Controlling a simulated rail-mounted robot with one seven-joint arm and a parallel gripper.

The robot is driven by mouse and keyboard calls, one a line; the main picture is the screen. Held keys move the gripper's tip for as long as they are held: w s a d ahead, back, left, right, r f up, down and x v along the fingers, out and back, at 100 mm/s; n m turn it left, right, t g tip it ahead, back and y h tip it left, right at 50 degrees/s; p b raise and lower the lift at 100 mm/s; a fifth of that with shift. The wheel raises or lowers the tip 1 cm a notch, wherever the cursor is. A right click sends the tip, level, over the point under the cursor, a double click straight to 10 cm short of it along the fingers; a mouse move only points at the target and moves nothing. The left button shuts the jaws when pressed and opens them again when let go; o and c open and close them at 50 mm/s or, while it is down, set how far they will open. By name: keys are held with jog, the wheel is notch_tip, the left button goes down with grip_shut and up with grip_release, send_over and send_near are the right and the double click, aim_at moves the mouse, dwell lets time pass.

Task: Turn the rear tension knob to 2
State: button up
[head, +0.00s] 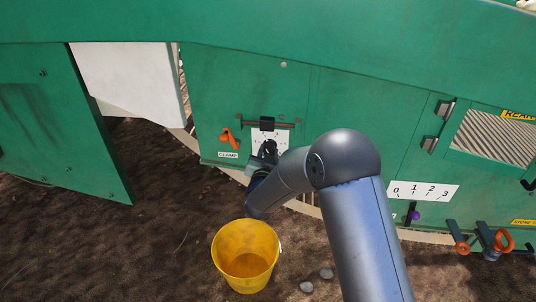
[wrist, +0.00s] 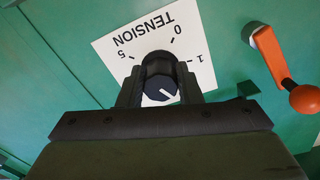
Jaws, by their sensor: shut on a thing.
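The black tension knob (wrist: 158,76) stands on a white plate (wrist: 112,42) lettered TENSION, tilted and upside down in the wrist view. The figures 0, 1 and 5 show; the other figures are hidden by my gripper. My gripper (wrist: 160,92) is shut on the knob, one finger on each side. The knob's white pointer line slants toward the lower right in the wrist view, past the 1; the figure it points at is hidden. In the head view the plate (head: 262,136) shows on the green panel, with my gripper (head: 267,152) over its lower part.
An orange clamp handle (head: 229,138) is close left of the plate, and right of it in the wrist view (wrist: 278,65). A rail with a black slider (head: 266,124) lies just above the plate. A yellow bucket (head: 245,256) stands on the soil below. Orange handles (head: 503,241) are far right.

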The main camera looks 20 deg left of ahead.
dwell(0.4)
jog(key=o, duration=1)
jog(key=shift+c, duration=0.2)
jog(key=p+v, duration=0.2)
jog(key=v, duration=1.5)
jog(key=shift+s, duration=0.2)
